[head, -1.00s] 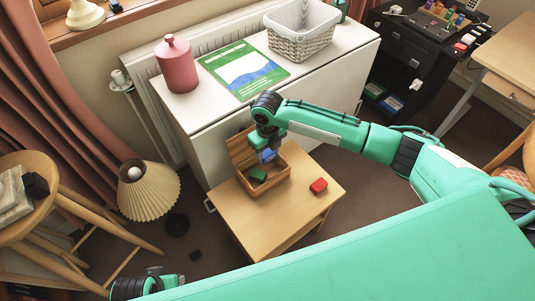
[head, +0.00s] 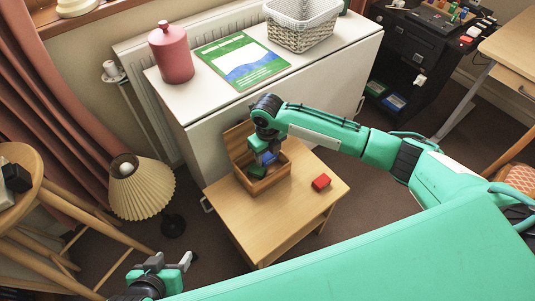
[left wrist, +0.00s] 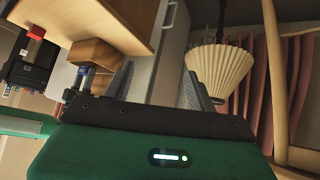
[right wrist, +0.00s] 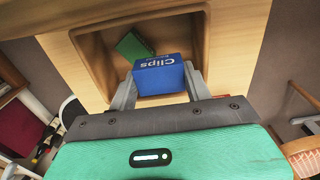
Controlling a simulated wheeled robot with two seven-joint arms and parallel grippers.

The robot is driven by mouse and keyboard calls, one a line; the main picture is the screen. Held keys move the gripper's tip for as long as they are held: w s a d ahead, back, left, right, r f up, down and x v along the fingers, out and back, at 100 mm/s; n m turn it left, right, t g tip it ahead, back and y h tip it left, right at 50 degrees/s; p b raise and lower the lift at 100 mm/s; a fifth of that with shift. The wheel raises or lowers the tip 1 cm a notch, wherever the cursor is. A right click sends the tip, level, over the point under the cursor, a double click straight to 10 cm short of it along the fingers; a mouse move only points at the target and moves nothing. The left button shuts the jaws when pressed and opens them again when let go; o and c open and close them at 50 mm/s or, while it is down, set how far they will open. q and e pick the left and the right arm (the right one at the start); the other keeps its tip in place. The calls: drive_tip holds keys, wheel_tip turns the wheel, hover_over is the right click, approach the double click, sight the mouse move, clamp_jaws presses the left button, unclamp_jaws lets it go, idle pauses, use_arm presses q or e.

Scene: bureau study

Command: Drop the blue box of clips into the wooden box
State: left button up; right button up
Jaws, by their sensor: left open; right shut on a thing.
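The blue box of clips (right wrist: 160,76) is held between the two fingers of my right gripper (right wrist: 160,90), with the word "Clips" facing the right wrist camera. In the head view the blue box (head: 267,158) is just below my right gripper (head: 265,146), over the wooden box. The wooden box (head: 266,184) stands on the small wooden table with its lid (head: 237,146) raised. A green box (right wrist: 133,46) lies inside it, on its floor. My left gripper (head: 168,264) is open and empty at the lower left, away from the table.
A pleated lamp (head: 143,190) and a round stool (head: 18,190) stand at the left. A white cabinet (head: 300,88) stands behind, bearing a pink canister (head: 171,55), a booklet and a basket.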

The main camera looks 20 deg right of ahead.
sight(267, 155)
use_arm(q)
drive_tip(key=shift+w+d+t+h, duration=0.3)
drive_tip(key=shift+d+t+h, duration=0.1)
drive_tip(key=shift+d, duration=0.25)
use_arm(e)
drive_tip(key=shift+f, duration=0.3)
drive_tip(key=o, duration=1)
drive_tip(key=shift+o, duration=0.2)
drive_tip(key=shift+r, duration=0.1)
use_arm(q)
drive_tip(key=s+a+r+g+y+p, duration=0.1)
drive_tip(key=s+a+g+y+p, duration=0.1)
drive_tip(key=a, duration=0.3)
drive_tip(key=shift+s+a+n+g, duration=0.15)
drive_tip(key=shift+s+n+g, duration=0.15)
drive_tip(key=shift+s+g, duration=0.4)
use_arm(e)
wheel_tip(267, 155, up, 14)
drive_tip(key=shift+f, duration=0.2)
